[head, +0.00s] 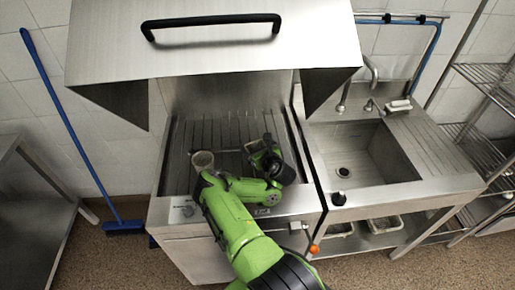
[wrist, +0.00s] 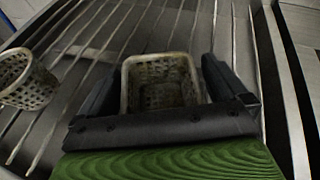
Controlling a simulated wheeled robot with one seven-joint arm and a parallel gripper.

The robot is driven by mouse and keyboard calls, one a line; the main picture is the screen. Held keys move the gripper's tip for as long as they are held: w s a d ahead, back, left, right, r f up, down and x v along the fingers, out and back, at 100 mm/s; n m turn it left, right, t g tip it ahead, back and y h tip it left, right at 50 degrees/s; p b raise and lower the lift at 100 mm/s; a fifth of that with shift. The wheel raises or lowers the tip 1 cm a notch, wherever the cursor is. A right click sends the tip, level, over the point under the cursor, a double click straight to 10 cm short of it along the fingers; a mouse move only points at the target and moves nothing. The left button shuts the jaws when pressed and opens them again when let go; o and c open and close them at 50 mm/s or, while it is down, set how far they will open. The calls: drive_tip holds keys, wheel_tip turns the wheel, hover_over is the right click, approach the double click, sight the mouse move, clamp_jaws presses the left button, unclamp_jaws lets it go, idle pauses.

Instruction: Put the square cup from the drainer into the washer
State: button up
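A pale square perforated cup (wrist: 160,75) is between the two fingers of my gripper (wrist: 162,80) in the wrist view. The fingers lie close along its left and right sides; whether they press on it or stand slightly apart, I cannot tell. The washer (head: 225,132), with its hood (head: 210,45) raised, has a grooved metal bed. My gripper (head: 257,146) is low over the right part of this bed. The square cup is mostly hidden by my gripper in the head view.
A round perforated cup (head: 203,159) stands left of my gripper on the bed; it also shows in the wrist view (wrist: 26,80). A sink (head: 365,155) and grooved drainer (head: 432,145) are to the right. The back left of the bed is clear.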

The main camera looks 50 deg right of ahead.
drive_tip(key=shift+r, duration=0.3)
drive_tip(key=shift+s+d, duration=0.1)
drive_tip(key=shift+s, duration=0.25)
drive_tip(key=v, duration=1.1)
wheel_tip(320, 180, up, 18)
drive_tip(key=d+m+g+h, duration=0.1)
drive_tip(key=m+g+h, duration=0.5)
drive_tip(key=m, duration=1.7)
drive_tip(key=s+a+r+m+t+y, duration=0.15)
drive_tip(key=a+m+y, duration=0.25)
drive_tip(key=a, duration=0.6)
drive_tip(key=a+r+m+g+y, duration=0.1)
drive_tip(key=a+r+m+y, duration=0.15)
drive_tip(key=a+m, duration=0.45)
drive_tip(key=s+a+r+n+g+y, duration=0.1)
drive_tip(key=s+a+y, duration=0.4)
drive_tip(key=s+a, duration=0.7)
drive_tip(key=a, duration=0.3)
drive_tip(key=shift+s+a+b, duration=0.15)
drive_tip(key=shift+a+b, duration=0.15)
drive_tip(key=shift+b, duration=0.05)
drive_tip(key=shift+r, duration=0.2)
